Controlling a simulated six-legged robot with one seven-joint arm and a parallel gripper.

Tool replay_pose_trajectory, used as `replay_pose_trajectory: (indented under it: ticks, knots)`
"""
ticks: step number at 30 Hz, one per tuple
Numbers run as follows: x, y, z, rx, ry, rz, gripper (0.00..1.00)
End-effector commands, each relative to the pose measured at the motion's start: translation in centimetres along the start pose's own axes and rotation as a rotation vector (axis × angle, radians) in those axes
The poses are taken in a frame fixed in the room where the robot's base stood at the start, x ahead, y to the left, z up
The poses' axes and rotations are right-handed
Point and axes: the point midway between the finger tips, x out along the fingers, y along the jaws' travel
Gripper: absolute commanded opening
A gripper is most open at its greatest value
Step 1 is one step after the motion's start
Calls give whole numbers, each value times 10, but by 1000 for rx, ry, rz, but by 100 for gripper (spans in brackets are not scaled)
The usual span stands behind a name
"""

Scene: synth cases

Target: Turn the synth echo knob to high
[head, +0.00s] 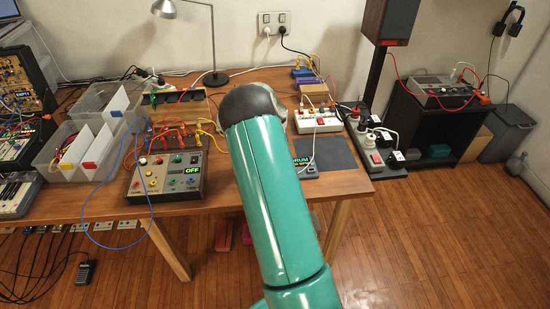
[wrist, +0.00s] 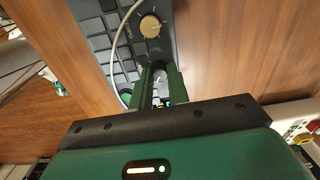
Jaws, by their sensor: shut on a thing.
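In the wrist view, my gripper (wrist: 160,80) is over a dark grey panel with several square pads (wrist: 97,26). A gold knob (wrist: 150,26) with a pointer mark stands on the same panel, apart from the fingers. I cannot read a label that marks either one as the echo knob. In the head view, my green arm hides my gripper and most of the device under it; a corner with the word DRUM (head: 303,162) shows.
A pale cable (wrist: 119,45) runs across the panel beside my gripper. On the table, a wired box reading OFF (head: 165,175) stands left of my arm. A white box with cables (head: 318,120) and a dark mat (head: 327,153) are to its right.

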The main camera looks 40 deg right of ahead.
Motion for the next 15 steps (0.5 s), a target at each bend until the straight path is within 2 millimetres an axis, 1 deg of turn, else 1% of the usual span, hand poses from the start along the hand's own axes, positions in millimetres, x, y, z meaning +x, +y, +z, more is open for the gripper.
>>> replay_pose_trajectory:
  ticks: [6, 15]
  knots:
    - [0, 0, 0, 113, 4, 0, 0]
    - [0, 0, 0, 173, 5, 1, 0]
